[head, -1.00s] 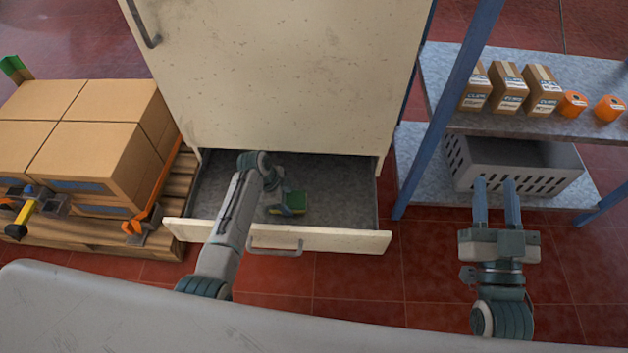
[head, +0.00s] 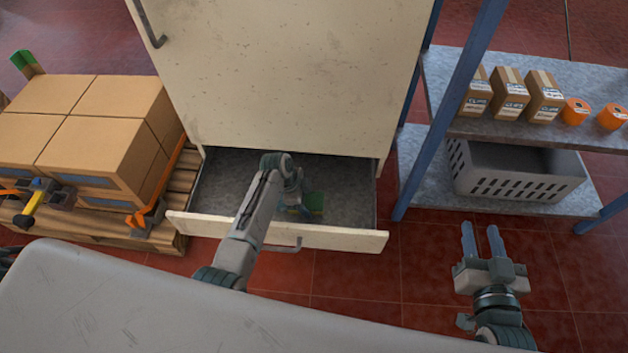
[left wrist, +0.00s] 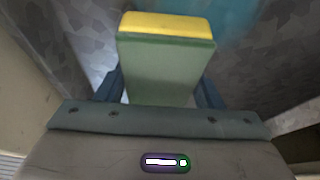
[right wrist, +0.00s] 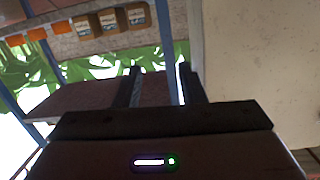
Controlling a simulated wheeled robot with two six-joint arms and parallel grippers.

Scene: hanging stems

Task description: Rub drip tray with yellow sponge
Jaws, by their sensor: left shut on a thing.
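The drip tray (head: 350,185) is a grey metal-floored drawer pulled out at the bottom of a cream cabinet. The sponge (head: 317,203), green with a yellow layer, is low inside the tray, right of its middle. My left gripper (head: 298,206) reaches down over the tray's front and is shut on the sponge, partly hidden behind my own arm. In the left wrist view the sponge (left wrist: 167,65) sits between the fingers, its yellow end towards the tray floor; contact is hard to tell. My right gripper (head: 481,232) is open and empty over the red floor.
A shelf rack (head: 448,110) at the right holds small boxes, orange rolls and a grey crate (head: 520,187). A pallet with cardboard boxes (head: 95,130) stands close to the tray's left. The tray's front panel (head: 345,240) rises with a handle.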

